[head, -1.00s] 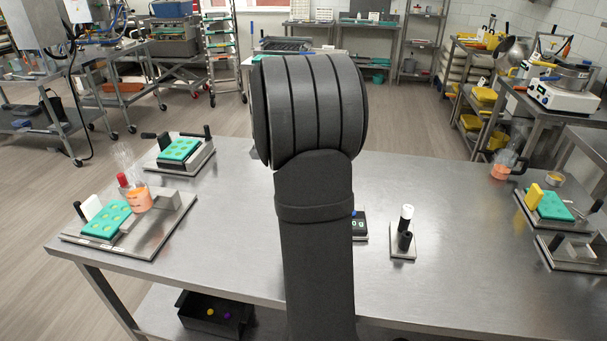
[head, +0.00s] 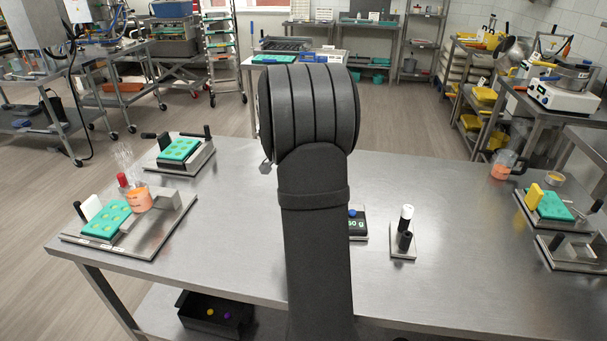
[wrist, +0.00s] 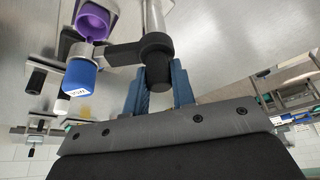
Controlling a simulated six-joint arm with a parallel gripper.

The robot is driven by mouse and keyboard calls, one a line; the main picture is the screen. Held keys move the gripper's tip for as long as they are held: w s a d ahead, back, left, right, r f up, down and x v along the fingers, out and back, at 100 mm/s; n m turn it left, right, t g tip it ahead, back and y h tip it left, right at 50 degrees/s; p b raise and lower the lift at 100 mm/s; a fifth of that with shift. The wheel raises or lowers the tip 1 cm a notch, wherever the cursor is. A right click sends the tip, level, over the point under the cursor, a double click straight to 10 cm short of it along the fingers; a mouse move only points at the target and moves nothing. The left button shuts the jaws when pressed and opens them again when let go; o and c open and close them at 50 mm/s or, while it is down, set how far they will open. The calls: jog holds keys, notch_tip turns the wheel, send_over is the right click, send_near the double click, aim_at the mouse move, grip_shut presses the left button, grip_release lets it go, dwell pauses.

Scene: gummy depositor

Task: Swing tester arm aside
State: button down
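In the wrist view a black knob (wrist: 157,62) hangs on a dark swing arm (wrist: 122,53) that runs left from a collar by a metal post (wrist: 154,18). A blue block (wrist: 81,78) with white lettering sits at the arm's left end, beside a purple cup (wrist: 92,22). My gripper (wrist: 160,82) has its blue fingers on either side of the knob, with no clear gap, and looks shut on it. In the head view my arm hides the gripper and most of the tester.
Green mold trays (head: 107,220) on metal bases stand at left. More fixtures (head: 548,205) fill the right edge.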

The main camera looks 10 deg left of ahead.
jog(key=c, duration=2.2)
grip_release()
jog(key=shift+n, duration=0.3)
jog(key=c, duration=2.2)
grip_release()
jog(key=n+y, duration=0.1)
jog(key=n, duration=0.2)
jog(key=n+y, duration=0.1)
jog(key=n, duration=0.2)
jog(key=shift+t+y, duration=0.3)
jog(key=c, duration=2.2)
grip_release()
jog(key=n+y, duration=0.1)
jog(key=n, duration=0.2)
jog(key=shift+n, duration=0.4)
jog(key=c, duration=2.2)
grip_release()
jog(key=shift+n+g+y, duration=0.5)
jog(key=shift+n+y, duration=0.2)
jog(key=shift+n, duration=1.1)
jog(key=c, duration=2.2)
grip_release()
jog(key=c, duration=2.2)
grip_release()
jog(key=c, duration=1.2)
grip_release()
